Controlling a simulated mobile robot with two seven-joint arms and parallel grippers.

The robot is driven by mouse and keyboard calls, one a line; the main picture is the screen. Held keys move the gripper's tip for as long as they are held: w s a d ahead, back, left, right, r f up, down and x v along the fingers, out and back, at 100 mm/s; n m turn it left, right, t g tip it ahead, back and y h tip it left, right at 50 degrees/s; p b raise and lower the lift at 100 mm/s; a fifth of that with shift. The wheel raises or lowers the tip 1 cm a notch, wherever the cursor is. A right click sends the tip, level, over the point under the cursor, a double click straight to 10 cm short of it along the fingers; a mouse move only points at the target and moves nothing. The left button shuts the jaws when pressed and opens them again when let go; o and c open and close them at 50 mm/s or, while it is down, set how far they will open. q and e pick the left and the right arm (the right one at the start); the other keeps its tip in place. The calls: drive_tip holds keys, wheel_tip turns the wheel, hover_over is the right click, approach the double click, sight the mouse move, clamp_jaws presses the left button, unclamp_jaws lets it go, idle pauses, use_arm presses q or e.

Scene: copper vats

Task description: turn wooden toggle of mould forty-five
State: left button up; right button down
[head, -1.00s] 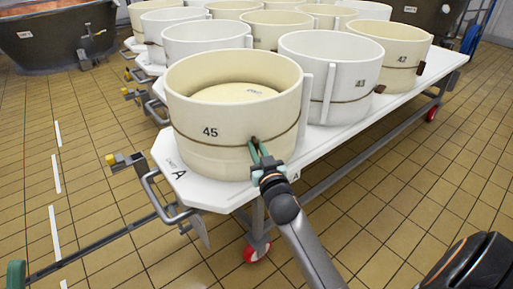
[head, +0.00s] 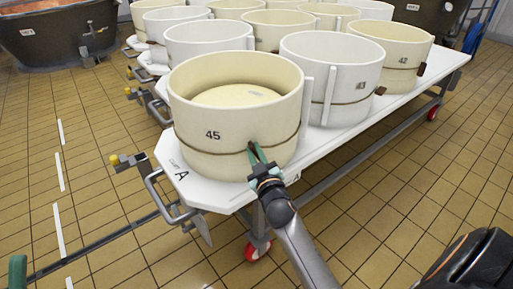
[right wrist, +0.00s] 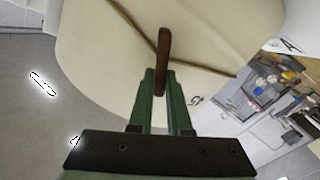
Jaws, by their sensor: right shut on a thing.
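Mould forty-five (head: 222,155) is a cream round tub with "45" on its side, at the near end of the white trolley top. A thin dark cord runs around its wall. The small brown wooden toggle (right wrist: 164,48) stands on the cord; in the head view my fingers partly hide it. My right gripper (head: 254,152) is at the mould's front wall, its green fingers shut on the toggle. In the right wrist view the fingers (right wrist: 160,82) hold the toggle's lower end, and the toggle lies across the cord line. My left gripper is not in view.
Several other cream and white moulds, such as mould 43 (head: 335,85), stand close behind on the trolley top (head: 330,145). A metal handle (head: 165,200) juts from its near end, and a red wheel (head: 257,250) is below. Tiled floor is open at right.

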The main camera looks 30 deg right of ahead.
drive_tip(key=shift+n, duration=0.5)
drive_tip(key=shift+w+a+n, duration=0.1)
drive_tip(key=shift+a+n, duration=0.05)
drive_tip(key=shift+n, duration=0.75)
drive_tip(key=n, duration=0.3)
drive_tip(key=shift+a+f+n+p, duration=0.2)
drive_tip(key=shift+f+n+p, duration=0.1)
drive_tip(key=shift+p, duration=0.1)
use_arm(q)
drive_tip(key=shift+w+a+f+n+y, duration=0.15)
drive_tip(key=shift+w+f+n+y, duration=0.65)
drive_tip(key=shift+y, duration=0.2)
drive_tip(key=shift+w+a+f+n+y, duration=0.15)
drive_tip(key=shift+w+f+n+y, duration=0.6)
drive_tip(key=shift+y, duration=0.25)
use_arm(e)
drive_tip(key=shift+w+a+f+n, duration=0.1)
drive_tip(key=shift+f+n, duration=0.15)
drive_tip(key=shift+n, duration=1.25)
drive_tip(key=shift+f+n, duration=0.25)
drive_tip(key=shift+n, duration=1.25)
